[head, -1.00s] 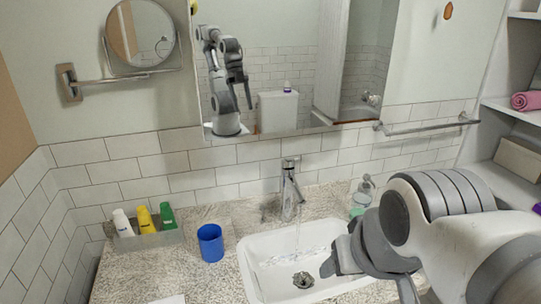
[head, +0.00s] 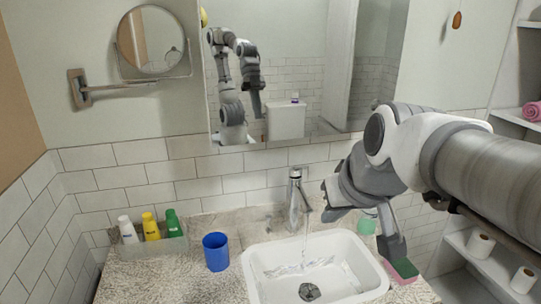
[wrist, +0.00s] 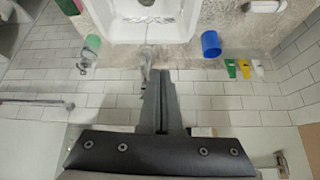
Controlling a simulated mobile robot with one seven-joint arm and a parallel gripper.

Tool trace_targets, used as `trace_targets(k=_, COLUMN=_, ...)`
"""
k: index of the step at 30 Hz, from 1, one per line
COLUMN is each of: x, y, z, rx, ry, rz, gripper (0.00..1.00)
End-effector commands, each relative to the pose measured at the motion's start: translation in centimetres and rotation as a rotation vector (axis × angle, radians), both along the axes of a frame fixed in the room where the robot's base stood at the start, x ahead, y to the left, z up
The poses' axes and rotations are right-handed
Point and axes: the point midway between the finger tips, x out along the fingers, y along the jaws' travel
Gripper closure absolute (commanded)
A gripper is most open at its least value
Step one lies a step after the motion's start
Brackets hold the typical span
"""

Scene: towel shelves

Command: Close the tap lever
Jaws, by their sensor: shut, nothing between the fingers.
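The chrome tap (head: 294,205) stands behind the white sink (head: 250,268), with its lever (head: 295,173) on top. A thin stream of water runs from the spout into the basin. The tap also shows in the wrist view (wrist: 147,62), just left of my fingertips, partly hidden by them. My gripper (wrist: 160,74) is shut and empty, its fingers together. In the head view my gripper (head: 396,248) is at the right of the sink, above the counter and apart from the tap.
A blue cup (head: 216,252) and a tray (head: 172,247) with several bottles stand left of the sink. A sponge (head: 404,268) and a partly hidden soap dispenser (head: 366,226) are on the right. The tiled wall and mirror (head: 280,80) are close behind the tap.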

Motion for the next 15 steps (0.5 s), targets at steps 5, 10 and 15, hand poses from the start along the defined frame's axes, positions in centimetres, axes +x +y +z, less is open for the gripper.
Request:
trace_targets(k=5, x=6.5, y=0.0, z=0.7, rx=0.011, ry=-0.058, rz=0.039, gripper=1.00)
trace_targets(k=10, x=12.6, y=-0.4, z=1.1, rx=0.017, ry=-0.122, rz=0.068, gripper=1.00)
trace_targets(k=15, x=18.4, y=-1.2, z=0.8, rx=0.018, ry=-0.183, rz=0.087, gripper=1.00)
